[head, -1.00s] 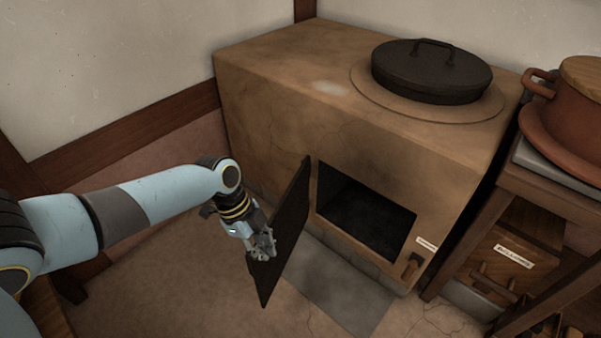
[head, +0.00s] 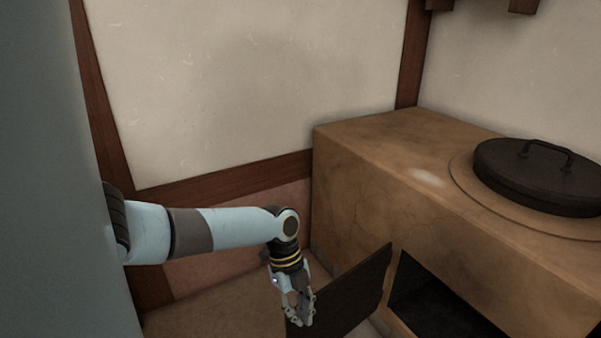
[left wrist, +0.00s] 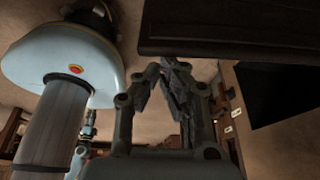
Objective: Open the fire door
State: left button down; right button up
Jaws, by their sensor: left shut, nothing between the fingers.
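The fire door (head: 352,292) is a dark flat panel standing swung out from the front of the clay stove (head: 400,200). The dark firebox opening (head: 435,305) shows uncovered to its right, cut off by the lower picture edge. My left gripper (head: 299,318) is shut and empty at the door's outer left end, overlapping it in the head view; I cannot tell if they touch. In the left wrist view the shut fingers (left wrist: 167,68) are beside the dark door panel (left wrist: 230,28), with the opening (left wrist: 280,95) to the right. My right gripper is not in view.
A black lid (head: 535,178) with a handle sits on the stove top. A plaster wall (head: 250,90) with timber beams stands behind my left arm. A grey vertical surface (head: 95,200) fills the left edge. Some floor (head: 215,308) is free left of the door.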

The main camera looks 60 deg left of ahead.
pick_arm(q)
jog(key=d+p, duration=0.1)
jog(key=d, duration=0.3)
jog(key=p+v, duration=0.3)
jog(key=v, duration=0.7)
jog(key=shift+w, duration=0.2)
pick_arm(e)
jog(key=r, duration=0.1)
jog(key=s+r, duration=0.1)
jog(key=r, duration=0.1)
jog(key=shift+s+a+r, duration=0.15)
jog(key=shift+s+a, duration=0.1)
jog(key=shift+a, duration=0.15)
